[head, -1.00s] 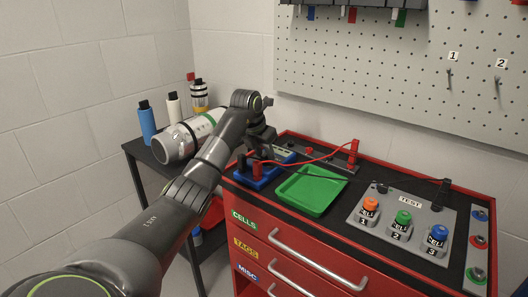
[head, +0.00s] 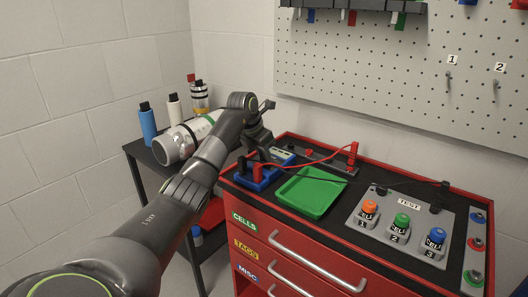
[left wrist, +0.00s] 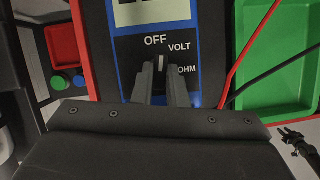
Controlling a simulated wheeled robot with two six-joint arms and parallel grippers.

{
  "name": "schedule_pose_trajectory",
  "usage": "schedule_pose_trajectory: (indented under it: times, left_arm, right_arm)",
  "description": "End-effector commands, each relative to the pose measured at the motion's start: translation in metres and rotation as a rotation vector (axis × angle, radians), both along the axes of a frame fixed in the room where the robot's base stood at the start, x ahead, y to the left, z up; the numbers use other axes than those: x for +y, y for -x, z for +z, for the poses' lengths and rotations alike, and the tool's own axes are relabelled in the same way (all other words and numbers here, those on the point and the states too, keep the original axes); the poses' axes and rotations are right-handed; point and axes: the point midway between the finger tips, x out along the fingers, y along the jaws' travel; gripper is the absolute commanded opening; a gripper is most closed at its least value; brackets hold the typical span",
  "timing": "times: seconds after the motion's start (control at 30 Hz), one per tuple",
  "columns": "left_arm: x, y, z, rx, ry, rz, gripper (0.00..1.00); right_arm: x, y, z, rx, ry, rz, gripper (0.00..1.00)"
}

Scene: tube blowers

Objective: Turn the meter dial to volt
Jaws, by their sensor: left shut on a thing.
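The meter (head: 262,184) is a blue-edged case on the cabinet's left end, partly hidden by my left arm in the head view. In the left wrist view its dark face (left wrist: 185,38) shows OFF, VOLT and OHM printed around the dial (left wrist: 161,64). The dial's white mark points up, close to OFF and left of VOLT. My left gripper (left wrist: 161,84) is over the meter face, its two fingers shut on the dial from either side. They hide its lower part. A small dark jointed shape at the wrist view's lower right may be my right gripper (left wrist: 295,140).
A green tray (head: 309,194) lies right of the meter. A red lead (head: 310,158) and a dark lead run from the meter area. Orange, green and blue-capped cells (head: 402,221) stand on the test panel. Bottles and a cylinder (head: 174,146) are on the left shelf.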

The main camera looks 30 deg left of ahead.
Motion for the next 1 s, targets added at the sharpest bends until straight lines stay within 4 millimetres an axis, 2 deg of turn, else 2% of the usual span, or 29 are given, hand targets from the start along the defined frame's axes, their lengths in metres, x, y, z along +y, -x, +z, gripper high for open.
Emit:
schedule_pose_trajectory:
  times: [0.23, 0.5, 0.73, 1.0]
  left_arm:
    - [0.0012, -0.0011, 0.0031, -0.002, 0.002, -0.208, 0.0]
    - [0.0022, -0.0018, 0.0019, -0.002, 0.002, -0.413, 0.0]
    - [0.0024, -0.0023, 0.0016, -0.003, 0.002, -0.529, 0.0]
    - [0.0027, -0.0024, 0.0012, -0.002, 0.001, -0.586, 0.0]
  right_arm:
    - [0.001, 0.0087, 0.0067, 0.005, -0.001, 0.0, 0.36]
    - [0.0028, 0.0017, 0.0074, -0.009, -0.003, 0.002, 0.36]
    - [0.0034, -0.0004, 0.0071, -0.011, -0.004, 0.004, 0.36]
    - [0.0034, 0.0044, 0.0069, -0.004, -0.005, 0.002, 0.36]
